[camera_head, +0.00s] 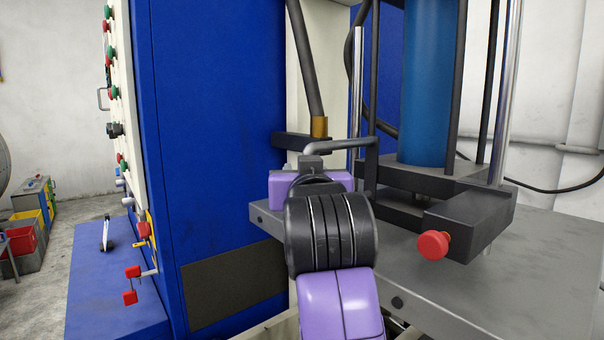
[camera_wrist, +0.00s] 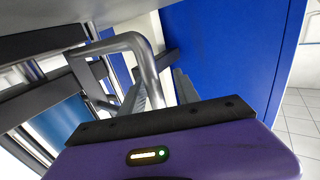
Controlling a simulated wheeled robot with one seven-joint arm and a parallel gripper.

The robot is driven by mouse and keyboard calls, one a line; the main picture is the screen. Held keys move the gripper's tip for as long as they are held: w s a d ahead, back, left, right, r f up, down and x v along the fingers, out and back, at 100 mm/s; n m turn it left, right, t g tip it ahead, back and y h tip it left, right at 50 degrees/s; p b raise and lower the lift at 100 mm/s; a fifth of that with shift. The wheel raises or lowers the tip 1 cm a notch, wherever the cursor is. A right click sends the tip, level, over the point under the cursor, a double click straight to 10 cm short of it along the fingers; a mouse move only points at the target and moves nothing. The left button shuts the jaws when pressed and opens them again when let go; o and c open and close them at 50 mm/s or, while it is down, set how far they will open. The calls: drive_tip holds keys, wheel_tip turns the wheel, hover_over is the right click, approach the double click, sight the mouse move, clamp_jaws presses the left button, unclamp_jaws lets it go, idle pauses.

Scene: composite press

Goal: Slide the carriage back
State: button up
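A grey bent bar handle (camera_head: 338,146) stands on the near left side of the press, beside a dark upright frame (camera_head: 371,150). I take it for the carriage's handle; the carriage itself is hard to make out. My gripper (camera_head: 311,162) is at the handle's left end, its fingers mostly hidden behind my purple and black wrist. In the wrist view the handle (camera_wrist: 128,42) curves down towards my gripper (camera_wrist: 165,82). Dark finger parts show beside the handle's end, but I cannot tell whether they press on it.
A blue cylinder (camera_head: 428,80) stands above dark blocks, one with a red knob (camera_head: 433,245), on a grey table (camera_head: 545,265). A tall blue cabinet (camera_head: 215,150) stands close on the left. Red levers (camera_head: 131,285) stick out beyond it. Chrome columns (camera_head: 507,90) rise on the right.

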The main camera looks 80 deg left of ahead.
drive_tip(key=d+b, duration=0.1)
drive_tip(key=d, duration=0.6)
drive_tip(key=shift+s+b, duration=0.25)
drive_tip(key=shift+b, duration=0.15)
drive_tip(key=shift+d, duration=0.1)
